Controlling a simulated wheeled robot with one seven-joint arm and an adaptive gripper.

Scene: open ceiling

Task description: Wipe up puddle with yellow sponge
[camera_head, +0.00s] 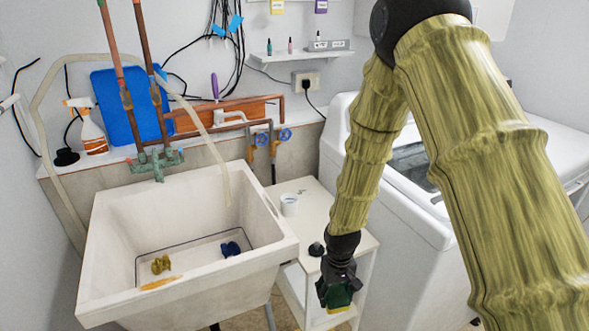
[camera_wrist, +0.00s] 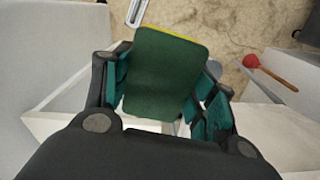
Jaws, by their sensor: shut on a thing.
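My gripper (camera_head: 337,288) hangs low in front of the small white side table, right of the sink. In the wrist view its two fingers (camera_wrist: 160,85) are shut on the yellow sponge (camera_wrist: 165,75). The sponge's dark green scouring face is toward the wrist camera, with a thin yellow edge along its far side. In the head view the sponge (camera_head: 338,299) shows as a dark green patch with yellow below, at the fingertips. I cannot make out a puddle clearly in either view.
The white sink (camera_head: 100,270) holds a yellow thing (camera_head: 160,264) and a blue thing (camera_head: 230,248). A white washer (camera_head: 400,225) stands right. A red-headed plunger (camera_wrist: 251,61) is over the brownish floor (camera_wrist: 232,22).

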